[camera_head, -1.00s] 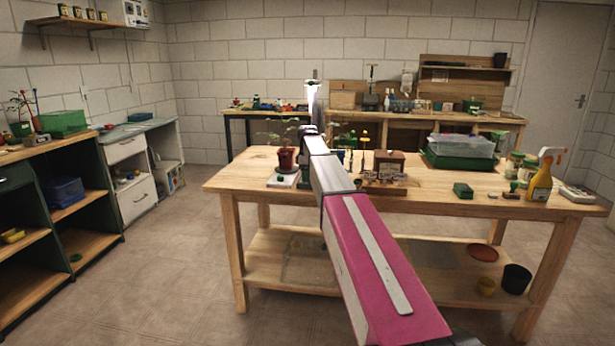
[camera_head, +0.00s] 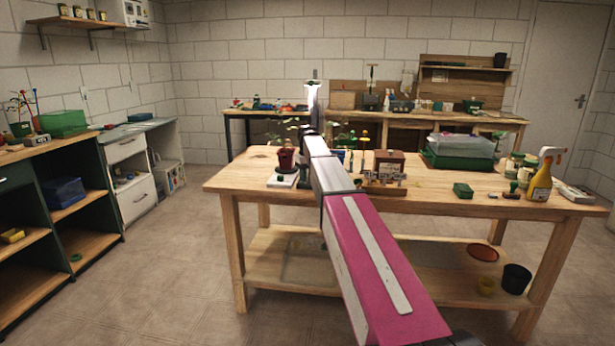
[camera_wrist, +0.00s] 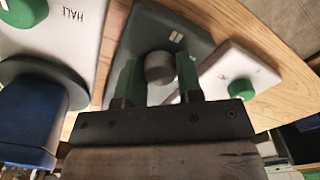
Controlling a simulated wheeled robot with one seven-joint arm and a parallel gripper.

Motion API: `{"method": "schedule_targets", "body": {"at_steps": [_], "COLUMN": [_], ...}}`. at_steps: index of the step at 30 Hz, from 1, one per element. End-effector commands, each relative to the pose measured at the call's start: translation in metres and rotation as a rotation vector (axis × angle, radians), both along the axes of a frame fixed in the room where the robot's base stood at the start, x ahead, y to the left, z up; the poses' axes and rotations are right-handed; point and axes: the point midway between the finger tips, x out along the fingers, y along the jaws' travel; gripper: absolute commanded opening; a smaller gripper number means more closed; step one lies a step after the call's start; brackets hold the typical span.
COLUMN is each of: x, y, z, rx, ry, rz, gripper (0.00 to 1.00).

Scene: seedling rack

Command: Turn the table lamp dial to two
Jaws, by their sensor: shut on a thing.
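In the wrist view a round grey dial (camera_wrist: 159,68) stands on a dark grey base plate (camera_wrist: 125,62). A small pale mark like two short strokes is on the plate just beyond the dial. My gripper (camera_wrist: 159,76) has its two green fingers on either side of the dial and is shut on it. I cannot tell which way the dial points. In the head view my own arm hides the gripper and the dial; I cannot make out the lamp there.
Right of the dial is a white plate with a green knob (camera_wrist: 241,89). The wooden table (camera_head: 440,190) also bears a potted plant (camera_head: 286,159), a wooden box (camera_head: 390,162) and a spray bottle (camera_head: 541,180).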

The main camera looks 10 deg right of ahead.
Motion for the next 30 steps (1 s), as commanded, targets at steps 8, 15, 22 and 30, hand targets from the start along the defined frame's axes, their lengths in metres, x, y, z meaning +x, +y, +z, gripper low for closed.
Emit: {"method": "schedule_targets", "body": {"at_steps": [8,15,22,30], "x": [0.0003,0.0003,0.0004,0.0004], "y": [-0.0001,-0.0001,-0.0001,-0.0001], "z": [0.0006,0.0006,0.0007,0.0005], "rx": [0.000,0.000,0.000,0.000], "ry": [-0.001,-0.001,-0.001,-0.001], "rz": [-0.107,-0.136,-0.137,-0.136], "gripper": [0.10,0.10,0.10,0.59]}}
